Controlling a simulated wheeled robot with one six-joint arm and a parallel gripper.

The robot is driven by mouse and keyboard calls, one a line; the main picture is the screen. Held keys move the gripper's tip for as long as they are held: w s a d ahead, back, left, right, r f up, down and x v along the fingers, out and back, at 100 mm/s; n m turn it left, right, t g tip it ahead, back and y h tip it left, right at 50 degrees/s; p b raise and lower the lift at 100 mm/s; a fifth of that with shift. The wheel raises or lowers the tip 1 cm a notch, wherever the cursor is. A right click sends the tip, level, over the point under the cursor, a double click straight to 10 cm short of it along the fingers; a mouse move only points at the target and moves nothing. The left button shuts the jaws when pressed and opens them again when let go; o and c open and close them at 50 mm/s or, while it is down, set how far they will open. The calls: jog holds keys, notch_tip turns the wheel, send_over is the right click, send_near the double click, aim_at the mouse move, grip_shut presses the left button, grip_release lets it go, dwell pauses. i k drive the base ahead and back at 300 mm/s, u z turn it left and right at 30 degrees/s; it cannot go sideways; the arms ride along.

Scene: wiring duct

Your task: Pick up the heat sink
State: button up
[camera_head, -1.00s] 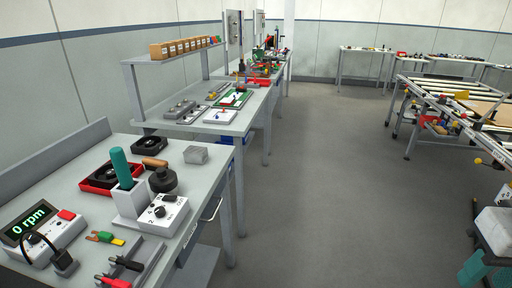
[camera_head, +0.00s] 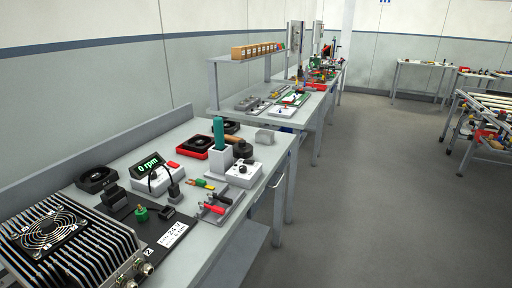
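A small light-grey block (camera_head: 265,136), which looks like the heat sink, sits near the back right of the near workbench (camera_head: 190,240). My gripper is not in view.
A large black finned unit with a fan (camera_head: 70,240) fills the bench's near left. A red tray with a fan (camera_head: 195,146), a green-handled tool in a white holder (camera_head: 219,145) and an rpm display (camera_head: 150,166) stand mid-bench. The floor (camera_head: 350,200) to the right is clear.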

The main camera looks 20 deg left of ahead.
aim_at(263, 137)
jog(key=z, duration=0.05)
jog(key=k, duration=0.15)
jog(key=u, duration=1)
jog(key=i, duration=1)
jog(key=u, duration=0.05)
jog(key=k, duration=0.4)
jog(key=z, duration=0.8)
jog(key=i, duration=0.6)
jog(key=z, duration=0.55)
jog(key=i, duration=0.65)
jog(key=u, duration=0.85)
jog(key=i, duration=0.55)
jog(key=u, duration=0.6)
